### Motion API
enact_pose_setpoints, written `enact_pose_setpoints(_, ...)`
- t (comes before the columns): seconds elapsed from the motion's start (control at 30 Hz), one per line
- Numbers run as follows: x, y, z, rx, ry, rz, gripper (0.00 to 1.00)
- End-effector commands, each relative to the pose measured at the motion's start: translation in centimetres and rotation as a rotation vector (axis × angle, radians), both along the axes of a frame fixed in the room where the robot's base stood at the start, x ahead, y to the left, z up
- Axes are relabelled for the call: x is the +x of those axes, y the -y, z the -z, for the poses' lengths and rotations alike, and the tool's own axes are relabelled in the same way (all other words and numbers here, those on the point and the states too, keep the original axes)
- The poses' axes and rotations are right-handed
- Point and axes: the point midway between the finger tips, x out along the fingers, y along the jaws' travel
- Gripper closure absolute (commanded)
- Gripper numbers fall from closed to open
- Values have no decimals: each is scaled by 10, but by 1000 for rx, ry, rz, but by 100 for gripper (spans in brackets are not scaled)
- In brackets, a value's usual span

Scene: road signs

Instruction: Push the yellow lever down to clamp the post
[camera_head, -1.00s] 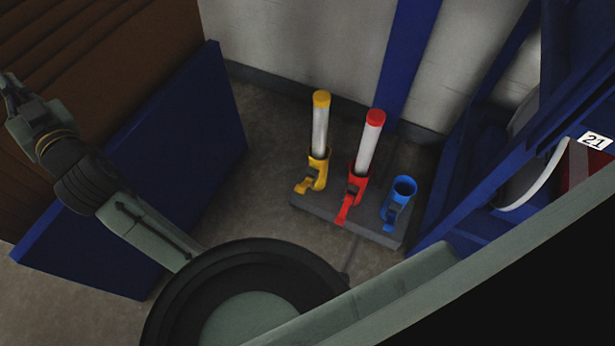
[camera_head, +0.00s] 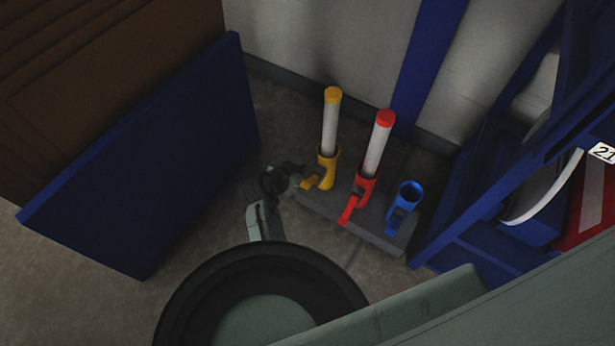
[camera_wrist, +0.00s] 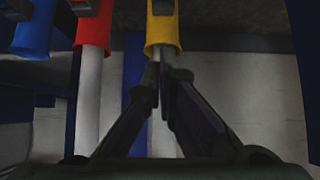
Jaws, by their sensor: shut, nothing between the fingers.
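The yellow holder (camera_head: 327,158) stands on the grey base, with a white post (camera_head: 330,125) with a yellow cap upright in it. Its yellow lever (camera_head: 327,180) slants down at the front left, partly hidden by my gripper. My gripper (camera_head: 303,179) is shut and empty, right at the lever's left side; I cannot tell whether it touches. In the wrist view, my fingertips (camera_wrist: 160,74) are together in front of the yellow holder (camera_wrist: 163,32) and white post. The lever is not clear there.
Close on the right are a red holder (camera_head: 364,187) with a red-capped post (camera_head: 376,150) and an empty blue holder (camera_head: 405,203). A blue panel (camera_head: 190,155) stands left, a blue frame right, and the wall behind. Open floor lies left of the base.

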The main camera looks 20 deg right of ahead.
Motion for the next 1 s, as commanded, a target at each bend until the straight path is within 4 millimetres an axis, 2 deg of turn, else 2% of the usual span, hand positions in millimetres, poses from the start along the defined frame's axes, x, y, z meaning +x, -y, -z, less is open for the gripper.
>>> enact_pose_setpoints(0.37,36,47,53,0,-1,-1,100)
enact_pose_setpoints(0.43,30,38,65,2,-4,-5,100)
enact_pose_setpoints(0.63,24,30,82,1,-1,-3,100)
enact_pose_setpoints(1.0,23,28,87,0,1,-4,100)
